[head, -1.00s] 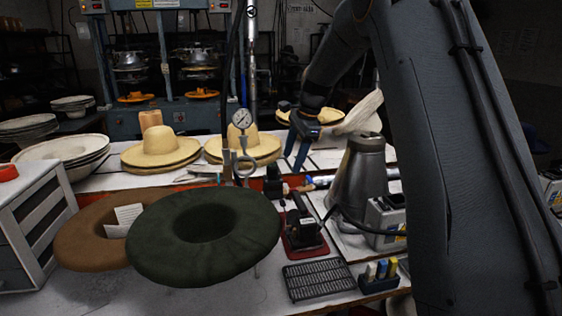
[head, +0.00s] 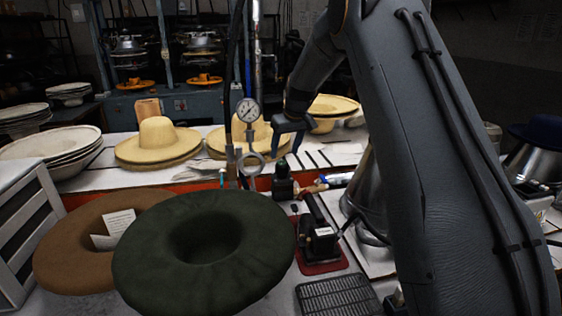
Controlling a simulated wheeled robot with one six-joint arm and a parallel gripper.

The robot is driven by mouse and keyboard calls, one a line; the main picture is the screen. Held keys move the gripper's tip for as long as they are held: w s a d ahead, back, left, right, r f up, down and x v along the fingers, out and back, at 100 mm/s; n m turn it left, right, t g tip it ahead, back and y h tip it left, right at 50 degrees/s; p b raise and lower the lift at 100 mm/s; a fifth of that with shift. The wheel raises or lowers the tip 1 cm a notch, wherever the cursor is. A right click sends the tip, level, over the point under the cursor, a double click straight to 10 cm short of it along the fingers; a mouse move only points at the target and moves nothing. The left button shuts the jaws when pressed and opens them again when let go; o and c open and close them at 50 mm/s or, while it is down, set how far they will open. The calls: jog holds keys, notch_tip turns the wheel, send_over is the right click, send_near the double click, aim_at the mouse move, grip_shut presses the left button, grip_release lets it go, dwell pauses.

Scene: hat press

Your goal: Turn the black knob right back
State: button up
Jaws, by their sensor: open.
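A small black upright part (head: 283,184), which may be the black knob, stands behind the dark green hat. It is small and dark, so I cannot tell how it is turned. My gripper (head: 284,151) is above it, fingers pointing down, open and with nothing seen between them. The gripper looks apart from the black part, but the depth between them is hard to tell. A pressure gauge (head: 248,110) on a metal pipe stands just left of my gripper, with a metal ring (head: 250,164) below it.
A dark green hat (head: 150,262) and a brown hat (head: 70,252) fill the front left. A black device on a red base (head: 320,267) stands right of them, behind a black grate (head: 335,296). Straw hats (head: 158,142) lie behind. A metal vessel (head: 366,222) is partly hidden by my arm.

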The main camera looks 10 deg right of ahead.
aim_at(283, 163)
jog(key=x, duration=0.2)
jog(key=p+x, duration=0.1)
jog(key=x, duration=0.2)
jog(key=shift+w+d+f+p, duration=0.1)
jog(key=shift+d+f+p, duration=0.1)
jog(key=shift+f+p, duration=0.15)
jog(key=shift+w+a+f, duration=0.15)
jog(key=shift+w+f, duration=0.05)
jog(key=shift+f, duration=0.4)
jog(key=shift+c, duration=0.6)
jog(key=c, duration=0.9)
jog(key=shift+c, duration=0.2)
